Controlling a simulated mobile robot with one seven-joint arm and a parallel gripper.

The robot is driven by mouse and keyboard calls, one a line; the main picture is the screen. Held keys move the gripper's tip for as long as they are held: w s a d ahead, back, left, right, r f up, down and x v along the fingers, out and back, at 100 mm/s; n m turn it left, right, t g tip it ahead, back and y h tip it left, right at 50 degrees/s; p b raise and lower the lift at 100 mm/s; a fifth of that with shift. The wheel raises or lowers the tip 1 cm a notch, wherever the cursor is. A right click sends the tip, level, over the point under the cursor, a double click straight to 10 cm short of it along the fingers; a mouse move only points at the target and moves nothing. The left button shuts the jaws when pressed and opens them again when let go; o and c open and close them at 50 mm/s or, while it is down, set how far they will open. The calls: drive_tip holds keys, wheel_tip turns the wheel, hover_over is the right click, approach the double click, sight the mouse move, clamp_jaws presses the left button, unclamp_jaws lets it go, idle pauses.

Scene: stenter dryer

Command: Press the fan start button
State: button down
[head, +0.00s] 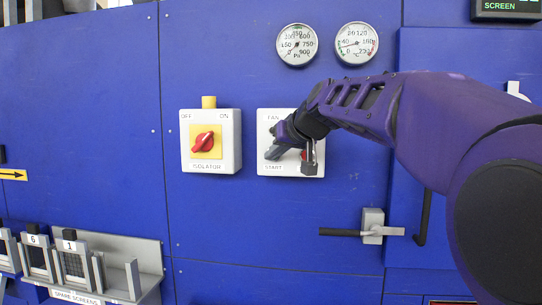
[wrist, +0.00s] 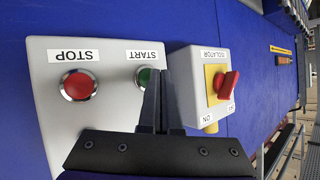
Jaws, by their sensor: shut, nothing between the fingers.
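The white fan box (head: 264,132) is on the blue panel in the head view, with FAN and START labels, partly covered by my gripper. In the wrist view the fan box (wrist: 55,130) shows a green button (wrist: 142,78) beside the START label and a red button (wrist: 79,86) beside STOP. My gripper (head: 274,152) is shut and empty, in front of the START side of the box. In the wrist view its fingertips (wrist: 157,72) overlap the right part of the green button. I cannot tell whether they touch it.
Left of the fan box is the isolator box (head: 211,163) with a red rotary knob (head: 205,141). Two gauges (head: 297,45) (head: 356,44) are above. A handle (head: 372,226) sticks out at lower right. A rack of spare screens (head: 75,262) is at lower left.

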drive_tip(key=shift+w+d, duration=0.1)
drive_tip(key=shift+w, duration=0.35)
idle(0.3)
drive_tip(key=shift+s, duration=0.15)
drive_tip(key=shift+s+a+b, duration=0.2)
drive_tip(key=shift+s+b, duration=0.25)
drive_tip(key=shift+s, duration=0.3)
drive_tip(key=shift+s, duration=0.15)
drive_tip(key=shift+s+a+b, duration=0.25)
drive_tip(key=shift+s+b, duration=0.05)
drive_tip(key=shift+s, duration=0.9)
drive_tip(key=shift+s+a+b, duration=0.2)
drive_tip(key=shift+s+b, duration=0.1)
drive_tip(key=shift+s, duration=0.85)
